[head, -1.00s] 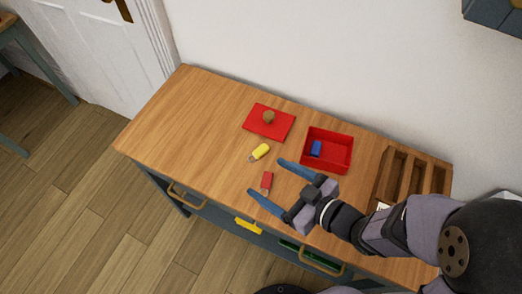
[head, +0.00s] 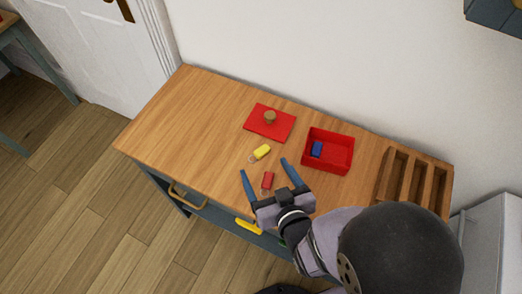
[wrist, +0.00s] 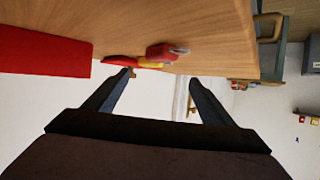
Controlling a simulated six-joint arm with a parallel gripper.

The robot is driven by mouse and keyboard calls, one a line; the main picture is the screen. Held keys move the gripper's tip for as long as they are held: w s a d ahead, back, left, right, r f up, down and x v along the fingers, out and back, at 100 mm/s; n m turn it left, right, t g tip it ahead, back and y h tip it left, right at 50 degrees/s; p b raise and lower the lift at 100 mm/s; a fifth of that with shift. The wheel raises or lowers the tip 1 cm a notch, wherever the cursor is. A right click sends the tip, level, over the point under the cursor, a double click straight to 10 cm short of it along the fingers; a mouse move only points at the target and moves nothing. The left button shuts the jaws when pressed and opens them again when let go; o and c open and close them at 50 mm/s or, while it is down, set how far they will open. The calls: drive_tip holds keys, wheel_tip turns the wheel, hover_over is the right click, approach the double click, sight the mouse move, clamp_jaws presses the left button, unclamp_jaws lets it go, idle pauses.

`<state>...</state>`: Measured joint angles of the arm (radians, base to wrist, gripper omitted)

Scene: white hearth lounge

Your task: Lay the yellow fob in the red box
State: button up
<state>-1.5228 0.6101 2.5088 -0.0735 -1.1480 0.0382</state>
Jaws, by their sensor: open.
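The yellow fob (head: 262,152) lies on the wooden top, left of the red box (head: 340,154), with a small metal end pointing lower left. The box is open and holds a blue fob (head: 317,149). My gripper (head: 263,166) is open and empty, its fingers pointing toward the yellow fob, which is just beyond the fingertips. A red fob (head: 267,180) shows between the fingers. In the wrist view, the yellow fob (wrist: 150,64) is partly hidden behind the red fob (wrist: 162,51), and the red box (wrist: 40,52) is at the left.
A wooden divided tray (head: 411,177) stands at the right end. The left part of the top is clear. A yellow item (head: 249,225) shows at the front edge near the drawers.

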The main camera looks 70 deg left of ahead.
sight(259, 149)
drive_tip(key=shift+w+r, duration=0.1)
drive_tip(key=shift+w, duration=0.25)
drive_tip(key=shift+x, duration=1.1)
drive_tip(key=shift+w+p+x, duration=0.1)
drive_tip(key=shift+p+x, duration=0.35)
drive_tip(key=shift+x, duration=0.4)
drive_tip(key=shift+w+p+x, duration=0.15)
drive_tip(key=shift+p+x, duration=0.3)
drive_tip(key=shift+x, duration=1.3)
drive_tip(key=c, duration=1.1)
drive_tip(key=shift+r, duration=0.1)
drive_tip(key=shift+r, duration=4.85)
